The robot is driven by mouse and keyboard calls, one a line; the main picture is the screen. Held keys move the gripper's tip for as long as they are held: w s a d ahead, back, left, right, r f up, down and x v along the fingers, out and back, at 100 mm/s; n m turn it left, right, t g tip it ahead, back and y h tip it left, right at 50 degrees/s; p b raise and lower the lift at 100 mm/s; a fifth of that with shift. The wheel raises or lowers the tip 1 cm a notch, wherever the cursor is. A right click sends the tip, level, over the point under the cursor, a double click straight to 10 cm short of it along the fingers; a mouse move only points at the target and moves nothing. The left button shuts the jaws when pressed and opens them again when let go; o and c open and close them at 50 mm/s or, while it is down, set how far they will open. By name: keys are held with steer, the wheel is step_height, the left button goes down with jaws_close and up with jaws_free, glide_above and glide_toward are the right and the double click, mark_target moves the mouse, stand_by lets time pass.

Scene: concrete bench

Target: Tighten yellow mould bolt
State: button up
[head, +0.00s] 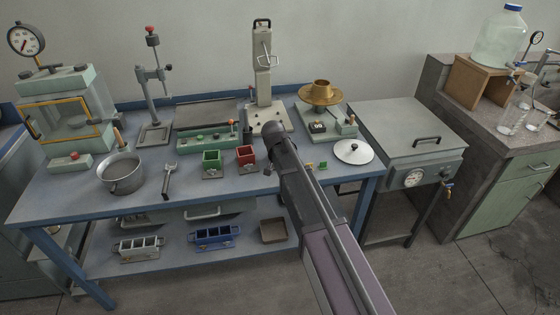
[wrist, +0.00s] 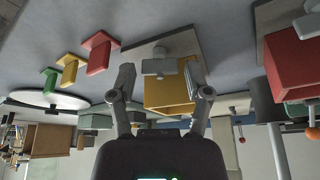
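The yellow mould (wrist: 172,94) shows in the wrist view as an open yellow box on a grey base plate (wrist: 190,42). Its grey bolt (wrist: 158,67) has a flat bar-shaped head and sits at the mould's side, facing my gripper. My gripper (wrist: 160,82) is open, with one finger left and one right of the bolt and mould. I see no clear contact, and the exact gap is hard to tell. In the head view my arm hides the yellow mould and the fingers.
The green mould (head: 212,161) and red mould (head: 246,157) stand left of my arm. A pot (head: 121,174) and a wrench (head: 169,181) lie further left. Small red (wrist: 99,54), yellow (wrist: 71,69) and green (wrist: 49,81) pieces stand nearby.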

steer(key=shift+d+n, duration=0.1)
steer(key=shift+n, duration=0.5)
steer(key=shift+d+n+y, duration=0.1)
steer(key=shift+n+y, duration=0.7)
steer(key=shift+n, duration=0.7)
steer(key=shift+r, duration=0.2)
steer(key=a+p+v, duration=0.1)
steer(key=p+v, duration=1.2)
steer(key=v, duration=0.1)
steer(key=s+d+f+m+g+b, duration=0.1)
steer(key=s+d+f+g+b, duration=0.1)
steer(key=s+d, duration=1.4)
steer(key=shift+d+f+g+h, duration=0.3)
steer(key=shift+d+f+g, duration=0.5)
steer(key=shift+d, duration=1.2)
steer(key=shift+s, duration=0.1)
steer(key=shift+c, duration=0.2)
